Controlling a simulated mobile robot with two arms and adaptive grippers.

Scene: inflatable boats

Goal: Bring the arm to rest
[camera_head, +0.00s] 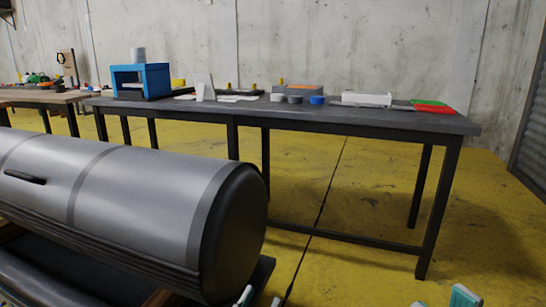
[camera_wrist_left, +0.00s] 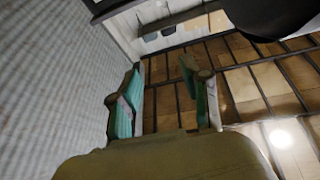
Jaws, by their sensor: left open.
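My left gripper (camera_head: 260,298) shows only as small teal and pale fingertips at the bottom edge of the head view, just right of the grey boat tube's end. In the left wrist view its two teal fingers (camera_wrist_left: 162,80) stand apart with nothing between them. It is open and empty. My right gripper (camera_head: 440,299) shows as two fingertips at the bottom right of the head view, spread apart. Nothing shows between them. The rest of both arms is out of the head view.
A big grey inflatable tube (camera_head: 130,205) fills the lower left. A long dark table (camera_head: 350,117) stands behind it, with a blue frame (camera_head: 141,80), a white tray (camera_head: 366,99) and a red and green item (camera_head: 433,106). Yellow floor (camera_head: 345,275) is open at the lower right.

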